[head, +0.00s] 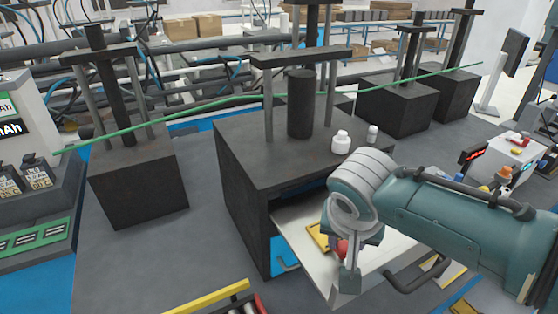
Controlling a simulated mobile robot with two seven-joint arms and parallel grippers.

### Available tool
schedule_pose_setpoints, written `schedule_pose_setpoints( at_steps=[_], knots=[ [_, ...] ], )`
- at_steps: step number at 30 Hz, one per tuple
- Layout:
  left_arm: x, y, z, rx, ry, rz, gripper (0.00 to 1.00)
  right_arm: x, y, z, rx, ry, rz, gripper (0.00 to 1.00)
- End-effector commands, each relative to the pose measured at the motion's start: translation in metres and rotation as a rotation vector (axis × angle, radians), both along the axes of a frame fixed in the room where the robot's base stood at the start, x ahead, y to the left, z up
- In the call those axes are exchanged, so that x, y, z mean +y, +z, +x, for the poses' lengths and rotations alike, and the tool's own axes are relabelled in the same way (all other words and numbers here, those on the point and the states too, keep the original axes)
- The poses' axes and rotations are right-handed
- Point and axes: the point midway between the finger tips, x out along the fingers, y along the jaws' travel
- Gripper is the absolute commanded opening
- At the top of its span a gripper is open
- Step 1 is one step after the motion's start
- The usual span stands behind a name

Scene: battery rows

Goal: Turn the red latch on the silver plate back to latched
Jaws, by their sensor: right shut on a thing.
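A silver plate (292,218) juts out from the open front of the dark block in the lower middle. My right gripper (342,258) reaches down over it from the right. A small red part (341,247), which looks like the red latch, shows between its fingers, and the gripper is shut on it. The wrist and fingers hide most of the latch, so I cannot tell its angle. A yellow piece (318,236) lies on the plate just left of the fingers. My left gripper is not in view.
The dark block (240,165) carries a column and two small white bottles (341,142). A blue panel with a handle (287,252) is left of the plate. A dark curved handle (412,276) is right of it. A yellow bar (208,298) lies at the bottom.

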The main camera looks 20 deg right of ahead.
Motion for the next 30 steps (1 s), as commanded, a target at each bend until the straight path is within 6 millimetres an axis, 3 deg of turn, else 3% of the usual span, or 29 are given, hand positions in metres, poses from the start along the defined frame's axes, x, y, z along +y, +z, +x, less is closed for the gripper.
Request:
schedule_pose_setpoints(
  at_steps=[11,12,18,20,30],
  knots=[
    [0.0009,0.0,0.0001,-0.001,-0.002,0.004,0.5,-0.0003,0.0005,0.0008,-0.003,-0.006,0.001,0.0],
    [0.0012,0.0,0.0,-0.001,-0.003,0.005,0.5,-0.0003,0.0005,0.0008,-0.003,-0.006,0.001,0.35],
    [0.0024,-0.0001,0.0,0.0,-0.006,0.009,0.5,-0.0003,0.0004,0.0005,-0.002,-0.006,0.0,0.58],
    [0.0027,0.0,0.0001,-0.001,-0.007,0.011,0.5,-0.0003,0.0003,0.0004,-0.001,-0.005,0.0,0.64],
    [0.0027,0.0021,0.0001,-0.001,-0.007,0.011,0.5,0.0009,0.0046,-0.0007,-0.002,-0.005,0.001,0.64]
  ],
)
